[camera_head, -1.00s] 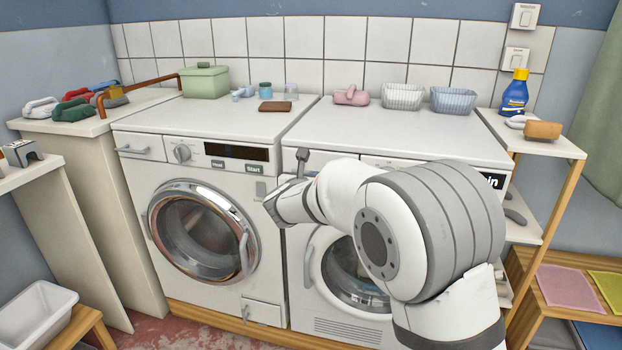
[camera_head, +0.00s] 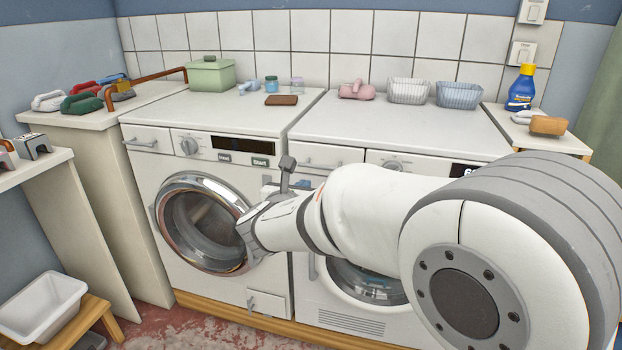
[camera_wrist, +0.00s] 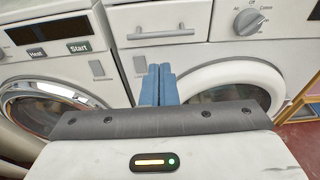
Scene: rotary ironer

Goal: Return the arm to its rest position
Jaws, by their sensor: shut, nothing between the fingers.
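My gripper (camera_wrist: 158,84) shows in the wrist view as two blue fingers pressed together, with nothing between them. It points toward the fronts of the two machines, below a drawer handle (camera_wrist: 160,34). In the head view my white and grey arm reaches in from the right, and its wrist is in front of the gap between the machines. Only small blue parts of the gripper show there behind the wrist; the fingertips are mostly hidden. I cannot tell how far the fingertips are from the machine fronts.
The left machine (camera_head: 222,150) has a closed round door (camera_head: 200,222). The right machine (camera_head: 400,125) is partly hidden by my arm. A green box (camera_head: 210,74), baskets and a blue bottle (camera_head: 521,90) stand along the back. A white tub (camera_head: 42,305) is on a stool at lower left.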

